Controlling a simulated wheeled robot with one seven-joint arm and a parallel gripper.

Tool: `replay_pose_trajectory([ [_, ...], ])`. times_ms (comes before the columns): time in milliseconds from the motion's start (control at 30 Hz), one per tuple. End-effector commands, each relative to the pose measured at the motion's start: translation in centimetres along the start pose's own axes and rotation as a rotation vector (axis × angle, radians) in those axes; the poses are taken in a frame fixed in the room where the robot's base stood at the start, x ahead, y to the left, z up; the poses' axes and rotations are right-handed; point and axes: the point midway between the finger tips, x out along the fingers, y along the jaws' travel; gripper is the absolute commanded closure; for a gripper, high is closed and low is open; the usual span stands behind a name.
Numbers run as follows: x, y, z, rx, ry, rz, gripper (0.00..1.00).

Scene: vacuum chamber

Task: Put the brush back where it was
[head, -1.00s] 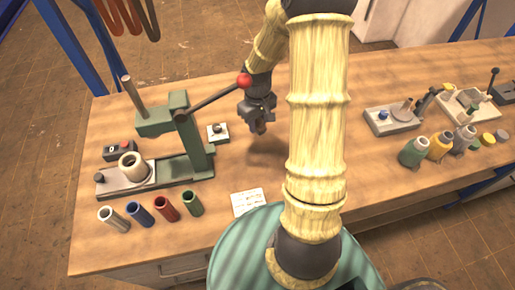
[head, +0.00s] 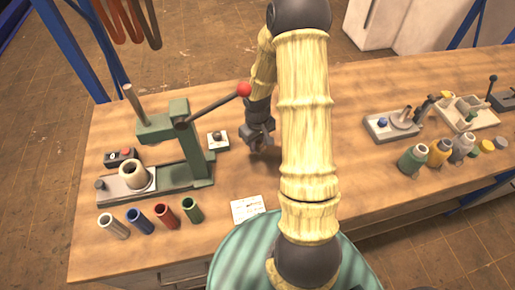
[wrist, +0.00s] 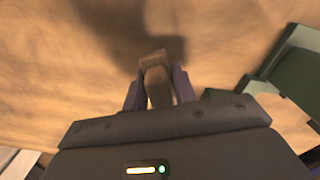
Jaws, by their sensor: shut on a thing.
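My gripper (head: 261,141) is low over the middle of the workbench (head: 330,100), just right of the green press. It is shut on a small brown piece, which I take to be the brush (wrist: 156,82). In the wrist view the brush sticks out between the two fingers, with its shadow on the wood beyond it. Most of the brush is hidden by the gripper, so I cannot tell its full shape. I cannot tell whether it touches the bench.
The green press (head: 187,140), with a red-knobbed lever, stands left of my gripper. A small white block (head: 218,141) sits between them. Bottles (head: 413,158) and fixtures (head: 392,126) stand right. Bench between is clear.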

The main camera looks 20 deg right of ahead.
Motion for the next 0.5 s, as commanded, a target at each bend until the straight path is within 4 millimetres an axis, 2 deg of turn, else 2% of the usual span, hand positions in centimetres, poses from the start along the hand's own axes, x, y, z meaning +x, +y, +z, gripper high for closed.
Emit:
replay_pose_trajectory([
  [233,3.1,-0.1,0.0,-0.002,-0.002,-0.001,0.98],
  [500,3.3,-0.1,0.0,-0.002,0.000,0.000,0.98],
])
